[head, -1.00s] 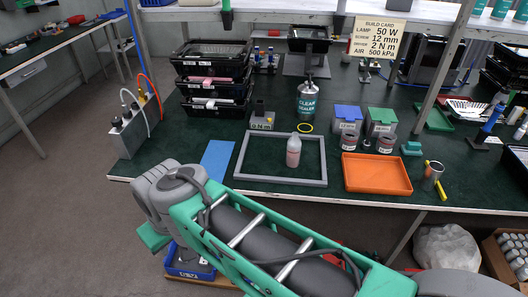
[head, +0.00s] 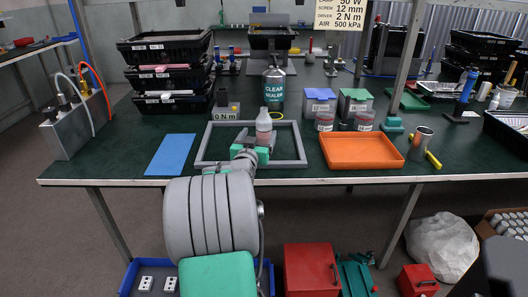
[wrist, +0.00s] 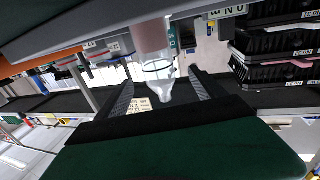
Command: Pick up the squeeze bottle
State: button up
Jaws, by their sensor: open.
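The squeeze bottle (head: 264,128) has a pinkish body and a clear, pale top. It stands upright inside the grey frame (head: 201,146) on the dark green bench. My gripper (head: 250,152) is low at the bottle's near side, and its green part hides the bottle's base. In the wrist view the picture is turned over: the squeeze bottle (wrist: 152,38) hangs with its clear nozzle downward. The open fingers of my gripper (wrist: 161,82) appear on either side of that nozzle. I cannot tell whether either finger touches the bottle.
A clear sealer bottle (head: 273,92) stands behind the frame. An orange tray (head: 362,165) lies to the right and a blue mat (head: 170,154) to the left. Stacked black bins (head: 165,78) stand at the back left. Small lidded boxes (head: 320,97) stand at the back right.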

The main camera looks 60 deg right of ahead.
aim_at(262, 128)
jog(key=x, duration=0.7)
jog(key=shift+s+d+r, duration=0.1)
jog(key=shift+d+r, duration=0.05)
jog(key=shift+r, duration=0.15)
grip_shut()
dwell(0.4)
jog(key=shift+r, duration=0.2)
